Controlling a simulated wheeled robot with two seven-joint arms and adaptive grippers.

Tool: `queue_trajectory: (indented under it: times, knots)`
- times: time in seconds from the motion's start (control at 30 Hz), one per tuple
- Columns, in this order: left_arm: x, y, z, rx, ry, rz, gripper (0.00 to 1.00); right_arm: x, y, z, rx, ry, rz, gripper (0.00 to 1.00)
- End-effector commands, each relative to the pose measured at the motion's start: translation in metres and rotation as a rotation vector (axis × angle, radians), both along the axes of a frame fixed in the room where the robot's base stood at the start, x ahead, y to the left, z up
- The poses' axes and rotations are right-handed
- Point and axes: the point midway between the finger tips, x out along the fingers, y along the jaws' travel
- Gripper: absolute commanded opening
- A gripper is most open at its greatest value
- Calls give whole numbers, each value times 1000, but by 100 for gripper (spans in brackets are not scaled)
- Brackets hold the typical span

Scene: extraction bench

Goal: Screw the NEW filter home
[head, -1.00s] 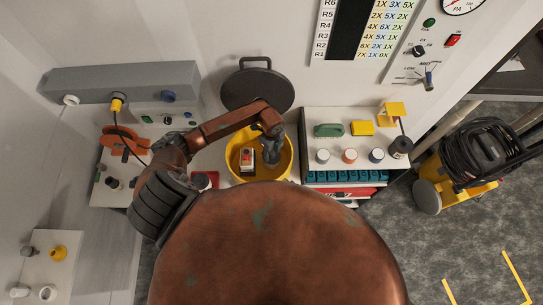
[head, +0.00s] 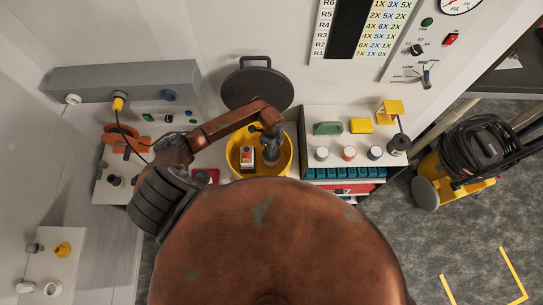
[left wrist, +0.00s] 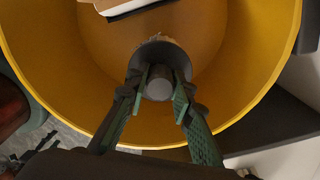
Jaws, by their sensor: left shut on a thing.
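My left gripper (head: 271,150) reaches down into the yellow bin (head: 231,162) in the head view. In the left wrist view my left gripper (left wrist: 160,92) has its green-padded fingers shut on a grey cylinder (left wrist: 158,82) with a wider dark rim, inside the bin (left wrist: 50,70). I cannot tell whether this cylinder is the new filter. Its lower part is hidden. A white and red box (head: 247,157) stands in the bin, left of the gripper. My right gripper is not in view.
The bin's dark round lid (head: 257,88) stands open behind it. To the left is a bench with an orange tool (head: 127,137). A yellow vacuum (head: 459,180) stands on the floor.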

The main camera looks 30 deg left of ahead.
Motion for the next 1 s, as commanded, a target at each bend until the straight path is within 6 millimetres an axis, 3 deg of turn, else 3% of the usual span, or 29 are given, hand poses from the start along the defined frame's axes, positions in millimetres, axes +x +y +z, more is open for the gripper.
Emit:
queue_trajectory:
  times: [0.27, 1.0]
  knots:
    - [1, 0, 0, 1, -1, -49, 0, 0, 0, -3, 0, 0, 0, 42]
    - [1, 1, -5, 2, 0, -1312, 0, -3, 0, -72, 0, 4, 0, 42]
